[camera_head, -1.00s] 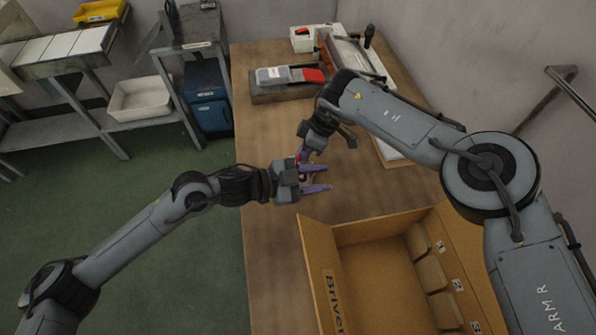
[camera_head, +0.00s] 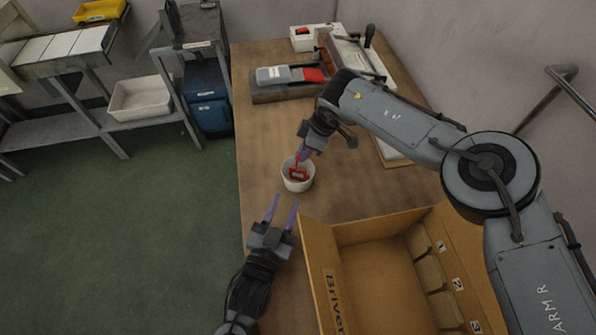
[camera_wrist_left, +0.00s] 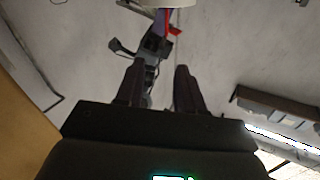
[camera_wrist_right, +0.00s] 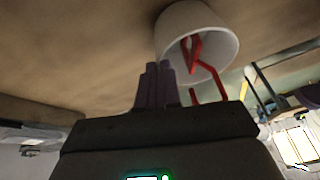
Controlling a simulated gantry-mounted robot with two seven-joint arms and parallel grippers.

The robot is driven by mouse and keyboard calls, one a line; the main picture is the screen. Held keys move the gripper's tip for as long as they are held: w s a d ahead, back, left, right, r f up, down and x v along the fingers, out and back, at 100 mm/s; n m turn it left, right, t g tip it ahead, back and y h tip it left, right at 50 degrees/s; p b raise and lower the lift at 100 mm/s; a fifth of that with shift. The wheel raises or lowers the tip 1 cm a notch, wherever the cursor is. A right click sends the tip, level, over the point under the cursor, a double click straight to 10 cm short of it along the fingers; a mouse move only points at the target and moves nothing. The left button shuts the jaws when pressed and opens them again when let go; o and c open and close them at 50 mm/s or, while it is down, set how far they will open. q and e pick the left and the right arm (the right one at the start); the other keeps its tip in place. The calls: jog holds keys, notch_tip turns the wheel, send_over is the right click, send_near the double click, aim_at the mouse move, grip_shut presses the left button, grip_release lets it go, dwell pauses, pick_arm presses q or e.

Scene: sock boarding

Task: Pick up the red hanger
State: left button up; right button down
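The red hanger (camera_head: 297,170) stands in a white cup (camera_head: 292,185) on the table. Its upper part rises above the rim. My right gripper (camera_head: 305,153) is just above the cup. In the right wrist view its fingers (camera_wrist_right: 159,85) are together, and the hanger (camera_wrist_right: 208,75) shows to their right, partly inside the cup (camera_wrist_right: 228,42). I see no part of the hanger between the fingers. My left gripper (camera_head: 283,210) is open and empty, in front of the cup. The left wrist view shows its spread fingers (camera_wrist_left: 156,85) and some red of the hanger (camera_wrist_left: 174,30).
A cardboard box (camera_head: 312,250) with numbered dividers stands at the front right, close to my left gripper. A tray (camera_head: 290,92) with grey and red items and a white-and-red machine (camera_head: 362,62) are at the back. The table left of the cup is clear.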

aim_at(298, 170)
pick_arm(q)
jog(key=a+x, duration=0.1)
jog(key=x, duration=1)
jog(key=shift+w+f+y, duration=0.3)
jog(key=shift+w+f, duration=0.05)
grip_shut()
